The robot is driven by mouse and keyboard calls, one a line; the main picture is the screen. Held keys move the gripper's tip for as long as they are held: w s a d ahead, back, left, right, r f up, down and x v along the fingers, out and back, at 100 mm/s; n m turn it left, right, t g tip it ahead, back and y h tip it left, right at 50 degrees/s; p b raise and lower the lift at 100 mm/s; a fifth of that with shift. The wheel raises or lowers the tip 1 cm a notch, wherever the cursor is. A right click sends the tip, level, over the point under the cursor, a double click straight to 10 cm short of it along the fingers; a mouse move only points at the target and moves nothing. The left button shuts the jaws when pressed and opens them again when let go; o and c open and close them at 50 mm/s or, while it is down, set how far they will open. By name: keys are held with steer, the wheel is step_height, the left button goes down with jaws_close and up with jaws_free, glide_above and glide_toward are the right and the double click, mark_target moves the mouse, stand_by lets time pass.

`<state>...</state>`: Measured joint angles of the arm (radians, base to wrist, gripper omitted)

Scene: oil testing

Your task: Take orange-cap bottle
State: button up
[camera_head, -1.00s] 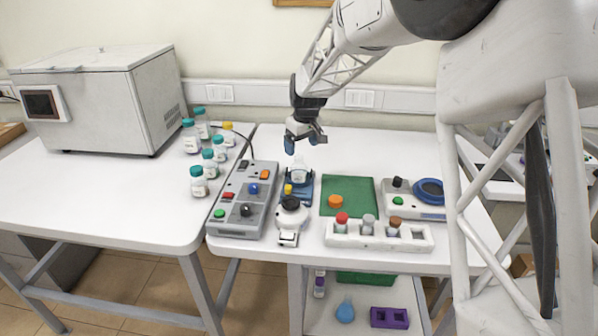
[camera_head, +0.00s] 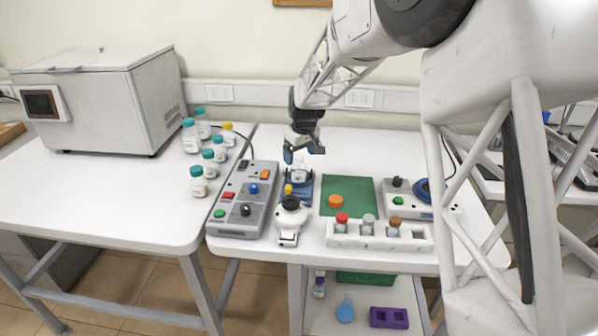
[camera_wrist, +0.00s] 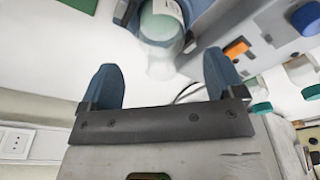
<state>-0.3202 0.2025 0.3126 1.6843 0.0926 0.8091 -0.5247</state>
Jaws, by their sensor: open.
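An orange cap (camera_head: 335,201) lies on the green mat (camera_head: 362,188); I cannot make out a bottle under it. A clear bottle (camera_head: 299,174) without a visible cap stands in a blue holder (camera_head: 303,190) at the mat's left. It also shows in the wrist view as a clear bottle (camera_wrist: 162,66) by the blue holder (camera_wrist: 200,10). My gripper (camera_head: 303,154) is open and empty, just above this bottle. In the wrist view my gripper (camera_wrist: 161,68) has its fingers apart, with the bottle ahead between them. A yellow-orange-capped bottle (camera_head: 228,139) stands on the left table.
Several teal-capped bottles (camera_head: 198,187) stand near the yellow-orange one. A grey control box (camera_head: 243,208) and a white device (camera_head: 290,219) crowd the holder. A white rack (camera_head: 375,240) with capped vials is in front. The table behind the holder is clear.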

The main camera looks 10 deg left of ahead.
steer(key=shift+w+a+f, duration=0.1)
steer(key=shift+a+f, duration=0.05)
steer(key=shift+f, duration=0.9)
steer(key=shift+w+a+f, duration=0.1)
steer(key=shift+a+f, duration=0.05)
steer(key=shift+f, duration=0.85)
steer(key=shift+c, duration=0.3)
steer(key=c, duration=1)
steer(key=shift+r, duration=0.15)
steer(key=shift+c, duration=0.2)
steer(key=shift+r, duration=4.9)
